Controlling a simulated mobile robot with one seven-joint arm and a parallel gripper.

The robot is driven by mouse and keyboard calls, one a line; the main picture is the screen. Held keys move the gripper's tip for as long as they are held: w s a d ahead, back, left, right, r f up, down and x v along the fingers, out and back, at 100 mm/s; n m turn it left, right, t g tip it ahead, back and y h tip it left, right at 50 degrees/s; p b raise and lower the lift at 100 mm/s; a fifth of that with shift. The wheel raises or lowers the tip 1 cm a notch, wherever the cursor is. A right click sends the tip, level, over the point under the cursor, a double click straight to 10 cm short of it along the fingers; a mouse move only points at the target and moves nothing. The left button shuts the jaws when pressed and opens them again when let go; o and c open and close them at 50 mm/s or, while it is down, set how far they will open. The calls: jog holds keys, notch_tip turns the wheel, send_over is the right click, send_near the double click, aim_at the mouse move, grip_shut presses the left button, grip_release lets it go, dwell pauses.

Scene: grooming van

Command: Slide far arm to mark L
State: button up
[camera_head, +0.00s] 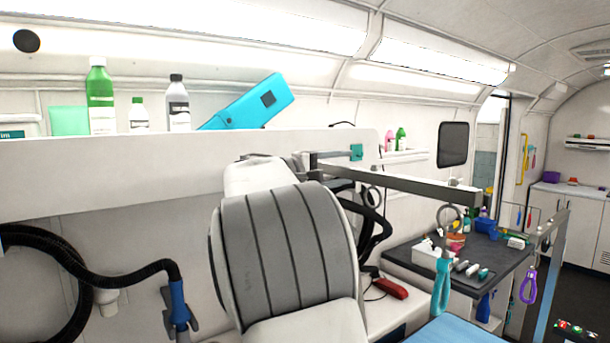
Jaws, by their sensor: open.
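A grey metal bar (400,182), which looks like the far arm, runs across the middle from behind my own arm towards the right. A small teal piece (356,152) sits near its left end. A teal loop (441,286) hangs from a ring below its right part. A second grey post and bar (553,270) at the right has a purple loop (528,286) near it. I cannot make out any mark L. My gripper does not show.
A blue table top (470,329) lies at the bottom right. Behind it a dark counter (490,257) holds bottles and small tools. A shelf (160,165) at the left carries bottles and a blue case (250,103). A black hose (90,262) hangs at the left.

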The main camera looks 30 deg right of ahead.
jog(key=s+a+b, duration=0.1)
jog(key=a+b, duration=0.1)
jog(key=a, duration=1.3)
jog(key=shift+b, duration=0.3)
jog(key=shift+s+d, duration=0.1)
jog(key=shift+s, duration=0.05)
jog(key=s+f+n+t+y, duration=0.1)
jog(key=s+f+y, duration=0.9)
jog(key=f, duration=0.4)
jog(key=s+a+f+m+t+y, duration=0.1)
jog(key=s+a+f+t+y, duration=0.2)
jog(key=s+a+f+y, duration=0.5)
jog(key=s+a+f, duration=0.6)
jog(key=s+a, duration=0.1)
jog(key=a, duration=0.1)
jog(key=shift+s+a+m, duration=0.3)
jog(key=shift+a+m, duration=0.1)
jog(key=shift+f, duration=0.1)
